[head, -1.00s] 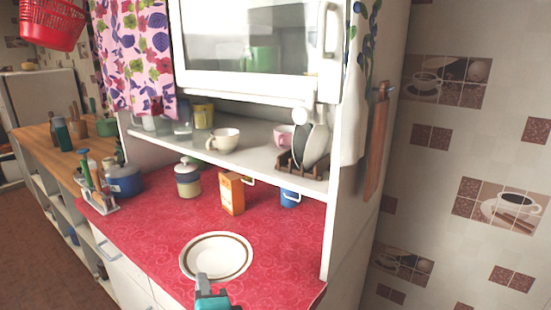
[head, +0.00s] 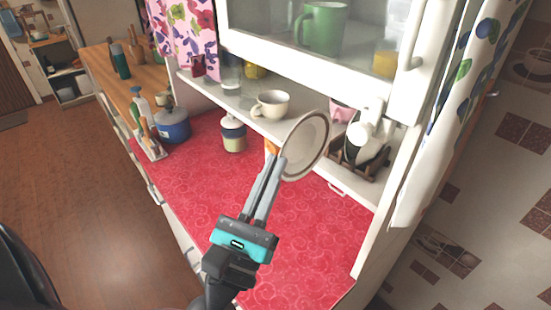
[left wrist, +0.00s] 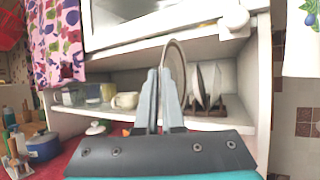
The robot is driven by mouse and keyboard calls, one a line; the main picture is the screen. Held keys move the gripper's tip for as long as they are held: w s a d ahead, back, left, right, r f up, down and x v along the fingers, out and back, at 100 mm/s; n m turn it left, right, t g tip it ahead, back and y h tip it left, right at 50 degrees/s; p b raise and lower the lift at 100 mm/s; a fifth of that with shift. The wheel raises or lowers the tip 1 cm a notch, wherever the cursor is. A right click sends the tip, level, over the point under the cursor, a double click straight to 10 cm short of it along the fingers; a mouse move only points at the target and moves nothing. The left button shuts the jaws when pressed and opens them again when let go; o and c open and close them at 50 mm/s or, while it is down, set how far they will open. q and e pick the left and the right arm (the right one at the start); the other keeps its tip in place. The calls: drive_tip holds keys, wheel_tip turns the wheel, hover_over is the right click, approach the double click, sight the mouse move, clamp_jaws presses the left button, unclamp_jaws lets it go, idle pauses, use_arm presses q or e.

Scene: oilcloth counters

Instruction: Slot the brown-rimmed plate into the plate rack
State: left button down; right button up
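The brown-rimmed plate (head: 305,146) is held upright and tilted in my left gripper (head: 272,172), whose fingers are shut on its edge. It is raised above the red counter, in front of the shelf. In the left wrist view the plate (left wrist: 175,65) shows nearly edge-on between the fingertips (left wrist: 161,85). The brown plate rack (head: 357,163) stands on the shelf to the right of the plate. White plates (left wrist: 210,80) stand in the rack, seen more clearly in the left wrist view. My right gripper is not in view.
A cream cup (head: 270,104) stands on the shelf left of the plate. The glazed white cabinet (head: 310,55) overhangs the shelf, and a white side panel (head: 385,215) bounds it at right. A striped jar (head: 233,133) and blue pot (head: 173,125) stand on the counter.

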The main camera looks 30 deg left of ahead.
sight(308, 137)
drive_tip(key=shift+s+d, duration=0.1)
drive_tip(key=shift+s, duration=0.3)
use_arm(q)
drive_tip(key=shift+n+y, duration=0.3)
drive_tip(key=shift+y, duration=0.1)
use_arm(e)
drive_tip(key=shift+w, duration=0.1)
